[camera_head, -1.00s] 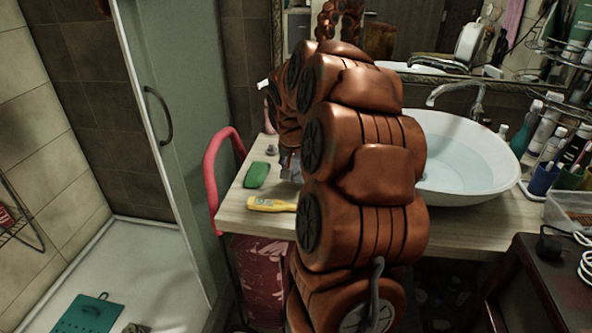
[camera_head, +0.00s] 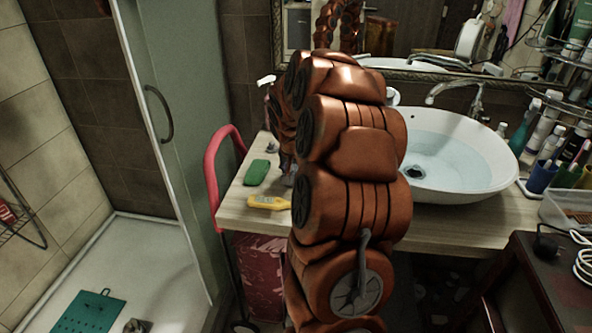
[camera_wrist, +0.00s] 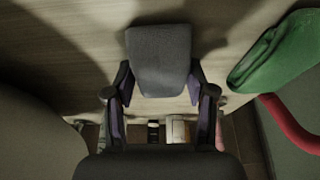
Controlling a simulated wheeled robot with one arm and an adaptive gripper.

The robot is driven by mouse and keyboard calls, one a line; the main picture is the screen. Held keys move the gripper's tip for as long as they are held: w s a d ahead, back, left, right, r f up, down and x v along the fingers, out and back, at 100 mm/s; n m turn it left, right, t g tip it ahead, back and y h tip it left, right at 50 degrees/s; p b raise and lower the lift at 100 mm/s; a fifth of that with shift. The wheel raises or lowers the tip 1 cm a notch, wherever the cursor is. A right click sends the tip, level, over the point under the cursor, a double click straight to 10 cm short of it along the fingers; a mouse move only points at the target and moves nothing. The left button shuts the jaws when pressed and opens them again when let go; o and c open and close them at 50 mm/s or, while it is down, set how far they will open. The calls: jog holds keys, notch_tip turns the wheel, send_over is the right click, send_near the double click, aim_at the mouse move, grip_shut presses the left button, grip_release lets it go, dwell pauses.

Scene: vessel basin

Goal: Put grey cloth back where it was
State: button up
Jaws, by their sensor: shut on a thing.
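The grey cloth (camera_wrist: 160,48) shows in the wrist view as a folded grey block between the fingers of my gripper (camera_wrist: 161,80). My gripper is shut on it, over the pale wooden counter. I cannot tell whether the cloth touches the counter. In the head view my gripper is mostly hidden behind my own arm, near the left part of the counter (camera_head: 236,207), and the cloth cannot be made out clearly.
A white basin (camera_head: 458,190) with water stands right. A red rail (camera_head: 212,170) borders the counter's left end.

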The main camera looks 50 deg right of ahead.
jog(key=o, duration=1)
jog(key=shift+r, duration=0.2)
jog(key=b+v, duration=0.1)
jog(key=v, duration=1)
jog(key=shift+s+a+r+b, duration=0.2)
jog(key=shift+r+b, duration=0.15)
jog(key=s+a+f+n+g+y, duration=0.1)
jog(key=s+a+n, duration=0.25)
jog(key=a, duration=0.55)
jog(key=s+a+f+n+y, duration=0.15)
jog(key=s+a, duration=0.25)
jog(key=a, duration=0.6)
jog(key=s+a+f+n+g, duration=0.1)
jog(key=s+a+f+n, duration=0.1)
jog(key=s+a, duration=0.2)
jog(key=s+a+f+n+g, duration=0.1)
jog(key=s+a+f+n, duration=0.1)
jog(key=s+a, duration=0.3)
jog(key=s+a+f+n+g+y, duration=0.1)
jog(key=s+a, duration=0.4)
jog(key=s, duration=0.5)
jog(key=shift+s+f+n, duration=0.1)
jog(key=shift+f+n, duration=0.35)
jog(key=shift+n, duration=0.05)
